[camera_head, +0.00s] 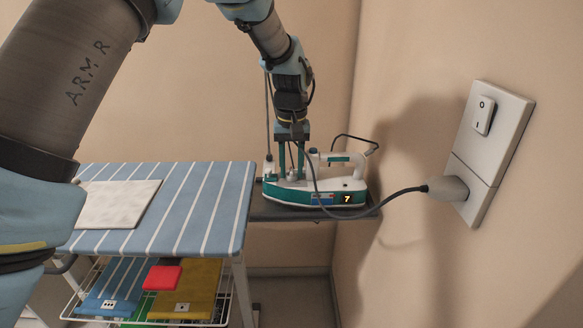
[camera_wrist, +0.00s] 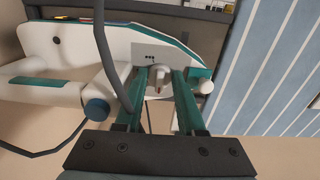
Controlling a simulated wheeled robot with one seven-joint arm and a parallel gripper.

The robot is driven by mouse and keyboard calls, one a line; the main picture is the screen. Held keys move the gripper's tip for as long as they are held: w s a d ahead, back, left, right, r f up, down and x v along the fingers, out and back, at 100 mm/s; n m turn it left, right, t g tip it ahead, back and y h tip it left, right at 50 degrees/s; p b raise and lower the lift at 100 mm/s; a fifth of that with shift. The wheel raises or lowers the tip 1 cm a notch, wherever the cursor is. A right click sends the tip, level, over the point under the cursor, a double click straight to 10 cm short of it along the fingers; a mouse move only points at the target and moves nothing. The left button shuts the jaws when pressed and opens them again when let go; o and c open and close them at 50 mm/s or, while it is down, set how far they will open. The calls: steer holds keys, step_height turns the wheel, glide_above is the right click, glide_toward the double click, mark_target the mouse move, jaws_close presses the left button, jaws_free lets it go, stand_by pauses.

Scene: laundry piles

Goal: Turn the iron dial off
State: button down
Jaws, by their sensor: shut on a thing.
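The white and teal iron (camera_head: 330,188) rests on a dark shelf (camera_head: 268,211) at the right end of the ironing board. Its small display (camera_head: 347,198) reads 7. My gripper (camera_head: 292,165) points straight down over the left part of the iron. Its fingers are shut on the iron dial, a small pale round knob (camera_wrist: 160,70) with a pointer mark in the wrist view. The fingers of my gripper (camera_wrist: 160,88) stand on both sides of it there and partly hide it. The iron's white body (camera_wrist: 80,48) also shows behind them.
The cord runs from the iron to a plug (camera_head: 447,189) in the wall plate (camera_head: 490,140), which has a switch (camera_head: 485,115). The blue striped board (camera_head: 205,205) holds a folded white cloth (camera_head: 118,203). Folded clothes (camera_head: 188,288) lie on a rack below.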

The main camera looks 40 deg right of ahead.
mark_target(291, 170)
stand_by(0.3)
steer(key=c, duration=0.8)
jaws_free()
steer(key=shift+r, duration=0.1)
step_height(291, 170, up, 11)
steer(key=b, duration=0.2)
steer(key=shift+f, duration=0.2)
steer(key=w+a+f+n, duration=0.2)
steer(key=w+a, duration=0.4)
steer(key=a, duration=0.6)
steer(key=w+a+f+n, duration=0.1)
steer(key=w+a, duration=0.5)
steer(key=a, duration=0.6)
steer(key=s+a+f+n, duration=0.1)
steer(key=s+a+f, duration=0.2)
steer(key=a, duration=0.9)
steer(key=s+a+f+n+t, duration=0.1)
steer(key=s+a+f+n, duration=0.1)
steer(key=a, duration=1.1)
steer(key=s+f, duration=0.1)
steer(key=s, duration=0.1)
steer(key=shift+s+n+t, duration=0.3)
steer(key=shift+s, duration=0.05)
